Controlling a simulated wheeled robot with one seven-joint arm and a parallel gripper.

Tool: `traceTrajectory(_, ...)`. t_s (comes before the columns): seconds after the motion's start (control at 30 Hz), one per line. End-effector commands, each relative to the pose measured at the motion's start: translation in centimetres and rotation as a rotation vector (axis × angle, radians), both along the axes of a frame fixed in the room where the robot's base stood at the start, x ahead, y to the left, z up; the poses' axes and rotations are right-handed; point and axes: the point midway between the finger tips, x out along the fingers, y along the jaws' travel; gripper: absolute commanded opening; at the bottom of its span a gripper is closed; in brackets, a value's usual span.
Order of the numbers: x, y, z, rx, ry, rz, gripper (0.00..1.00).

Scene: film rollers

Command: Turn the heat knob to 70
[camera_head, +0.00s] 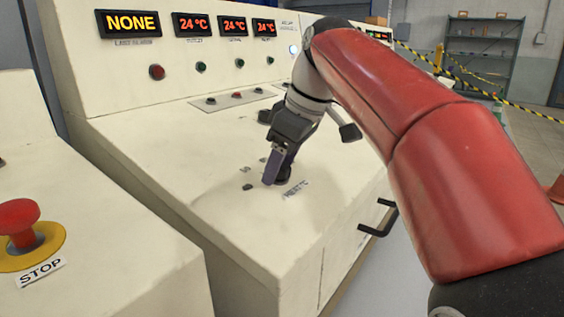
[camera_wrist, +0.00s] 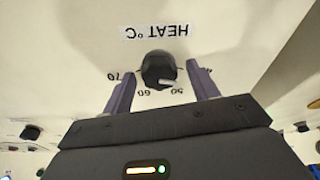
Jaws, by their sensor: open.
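The black heat knob (camera_wrist: 158,68) sits on the cream panel, just below the upside-down "HEAT °C" label (camera_wrist: 155,31) in the wrist view. The numbers 70, 60 and 50 are printed around it, with 70 at left and 50 at lower right. A pale mark on the knob points to the lower right, near 50. My gripper (camera_wrist: 163,78) is open, with one finger on each side of the knob and visible gaps between. In the head view my gripper (camera_head: 273,168) points down at the panel and mostly hides the knob (camera_head: 284,179).
Displays on the back panel read "NONE" (camera_head: 130,23) and "24 °C" (camera_head: 194,25). A red STOP button (camera_head: 18,220) stands at the left front. A black handle (camera_head: 378,222) juts from the console's front.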

Motion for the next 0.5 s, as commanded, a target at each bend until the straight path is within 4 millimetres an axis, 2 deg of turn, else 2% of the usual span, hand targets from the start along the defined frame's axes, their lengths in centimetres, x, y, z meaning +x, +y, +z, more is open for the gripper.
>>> traceTrajectory(0.07,0.0,0.0,0.03,0.0,0.0,0.0,0.59)
traceTrajectory(0.4,-0.01,0.0,0.03,0.0,0.0,0.0,0.16)
traceTrajectory(0.5,-0.02,0.01,0.03,0.0,0.0,-0.001,0.14)
